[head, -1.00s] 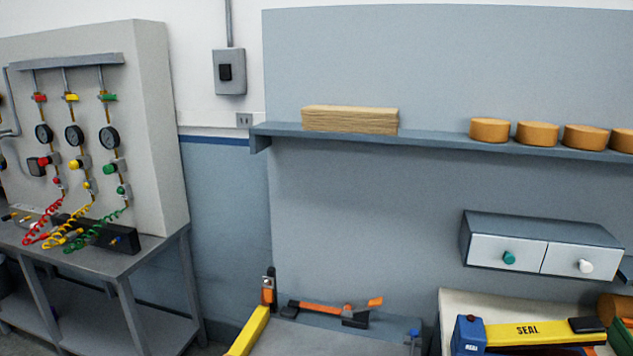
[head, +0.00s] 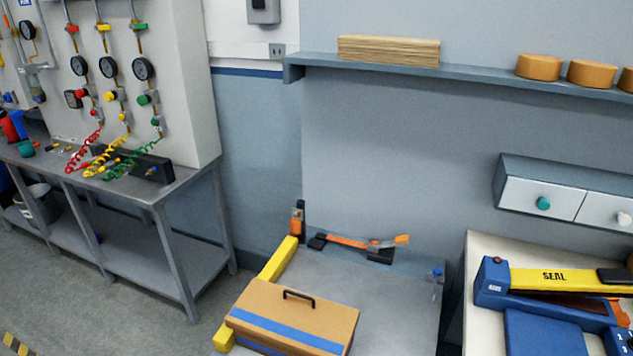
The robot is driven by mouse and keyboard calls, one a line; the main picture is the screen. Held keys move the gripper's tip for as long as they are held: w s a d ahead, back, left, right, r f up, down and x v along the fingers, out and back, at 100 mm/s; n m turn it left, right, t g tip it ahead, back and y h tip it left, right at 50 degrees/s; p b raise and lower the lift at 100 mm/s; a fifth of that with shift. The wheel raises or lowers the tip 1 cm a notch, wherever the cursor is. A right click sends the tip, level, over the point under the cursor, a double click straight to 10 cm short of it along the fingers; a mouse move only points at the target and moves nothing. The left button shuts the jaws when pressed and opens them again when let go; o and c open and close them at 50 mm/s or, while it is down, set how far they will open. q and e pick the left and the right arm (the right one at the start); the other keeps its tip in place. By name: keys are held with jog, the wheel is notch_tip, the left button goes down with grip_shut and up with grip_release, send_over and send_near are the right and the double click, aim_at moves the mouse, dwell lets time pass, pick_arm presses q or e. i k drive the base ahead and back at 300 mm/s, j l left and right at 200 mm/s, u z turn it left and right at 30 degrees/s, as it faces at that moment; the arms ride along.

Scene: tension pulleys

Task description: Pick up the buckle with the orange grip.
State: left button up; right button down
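A black tool with orange parts (head: 350,242) lies at the back of the grey bench (head: 395,300), near the wall. It has a long orange strip, black ends and an orange piece sticking up at its right end; it may be the buckle with the orange grip, but I cannot tell for sure. A small upright orange and black object (head: 297,221) stands to its left, at the far end of a yellow bar. Neither of my grippers is in view.
A brown case (head: 270,310) with a blue stripe and black handle sits on the bench front, beside the yellow bar (head: 279,260). A blue and yellow SEAL device (head: 550,281) stands at right. A shelf and drawers (head: 542,203) are above. Floor shows at left.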

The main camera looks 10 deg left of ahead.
aim_at(298, 220)
jog(key=j+z, duration=0.85)
jog(key=z, duration=0.15)
jog(key=j+z, duration=0.5)
jog(key=k+l, duration=0.05)
jog(key=l, duration=0.05)
